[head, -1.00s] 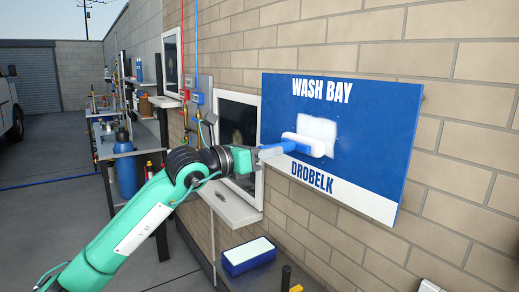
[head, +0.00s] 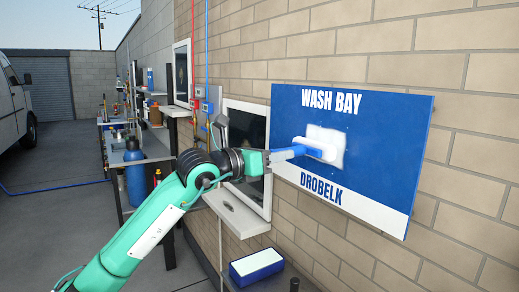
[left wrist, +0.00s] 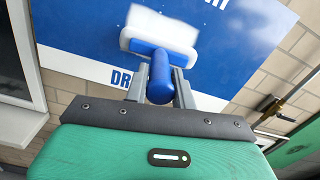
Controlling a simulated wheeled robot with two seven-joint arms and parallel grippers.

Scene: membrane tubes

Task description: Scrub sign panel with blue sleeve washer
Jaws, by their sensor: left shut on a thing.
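The sign panel (head: 390,130) is a blue and white board on the brick wall, lettered "WASH BAY" and "DROBELK". A white patch shows on its blue middle behind the washer head. The washer (head: 318,147) has a blue handle and a white sleeve head, which lies against the panel as far as I can tell. My left gripper (head: 272,156) is shut on the blue handle. In the left wrist view, the gripper's fingers (left wrist: 160,82) are on either side of the handle (left wrist: 160,75), with the white head (left wrist: 160,32) beyond. My right gripper is not in view.
A blue tray with a white top (head: 257,267) stands below the panel. A ledge (head: 236,212) juts from the wall under a dark window (head: 245,130). Shelves with bottles and a blue cylinder (head: 135,175) stand along the wall. A van is at far left.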

